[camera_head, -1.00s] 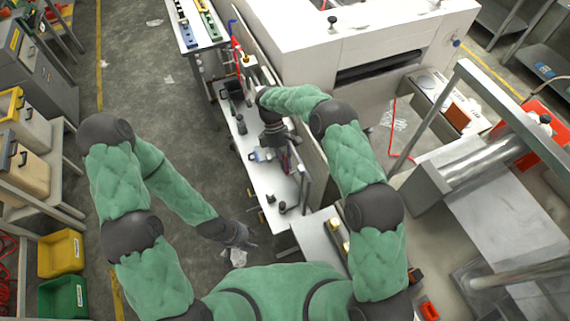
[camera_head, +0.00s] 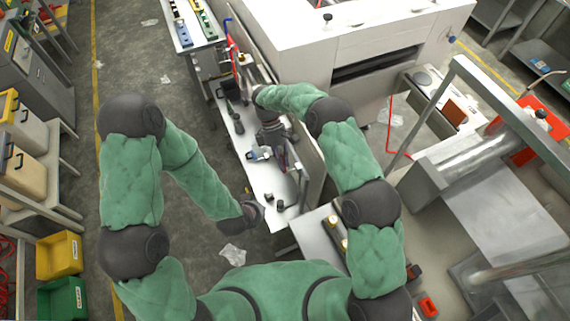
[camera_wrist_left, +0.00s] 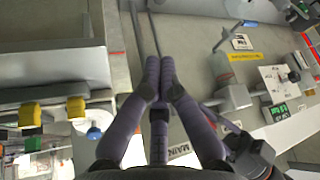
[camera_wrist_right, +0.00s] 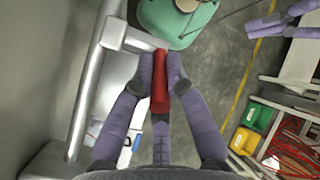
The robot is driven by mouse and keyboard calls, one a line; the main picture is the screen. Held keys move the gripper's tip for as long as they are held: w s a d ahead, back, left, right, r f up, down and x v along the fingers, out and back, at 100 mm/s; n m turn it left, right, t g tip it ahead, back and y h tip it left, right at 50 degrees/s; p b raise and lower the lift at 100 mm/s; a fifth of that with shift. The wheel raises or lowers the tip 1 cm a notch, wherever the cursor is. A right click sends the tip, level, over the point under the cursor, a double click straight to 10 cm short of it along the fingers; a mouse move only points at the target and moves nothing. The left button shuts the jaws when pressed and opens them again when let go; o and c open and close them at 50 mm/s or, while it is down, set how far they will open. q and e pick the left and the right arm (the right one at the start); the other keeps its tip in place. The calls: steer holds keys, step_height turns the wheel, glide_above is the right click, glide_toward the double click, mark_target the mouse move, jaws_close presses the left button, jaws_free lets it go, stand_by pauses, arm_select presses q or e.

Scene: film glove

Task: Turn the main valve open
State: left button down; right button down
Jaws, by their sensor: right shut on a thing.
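In the right wrist view, my right gripper (camera_wrist_right: 160,75) is shut on a red bar-shaped handle (camera_wrist_right: 159,92), which sits between its fingers. I take it to be the valve handle; the valve body is hidden. In the head view, my right gripper (camera_head: 287,158) is over the narrow bench, small and partly hidden. My left gripper (camera_head: 257,206) is low beside the bench's left edge. In the left wrist view its fingertips (camera_wrist_left: 160,66) are together with nothing seen between them. A label with the letters MAIN (camera_wrist_left: 180,150) shows partly behind the fingers there.
Yellow (camera_head: 59,256) and green (camera_head: 63,298) bins are at left. The floor (camera_head: 120,200) left of the bench is mostly open.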

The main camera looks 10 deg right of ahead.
steer(key=shift+a, duration=0.1)
arm_select(q)
steer(key=w+d+r+m+t+h, duration=0.1)
steer(key=d+r+m+t, duration=0.25)
steer(key=r+m, duration=0.3)
steer(key=w+d+r+m+t, duration=0.1)
steer(key=d+r+m+t, duration=0.2)
steer(key=d+r+m, duration=0.3)
glide_above(285, 173)
steer(key=shift+n, duration=0.45)
steer(key=shift+f, duration=2.85)
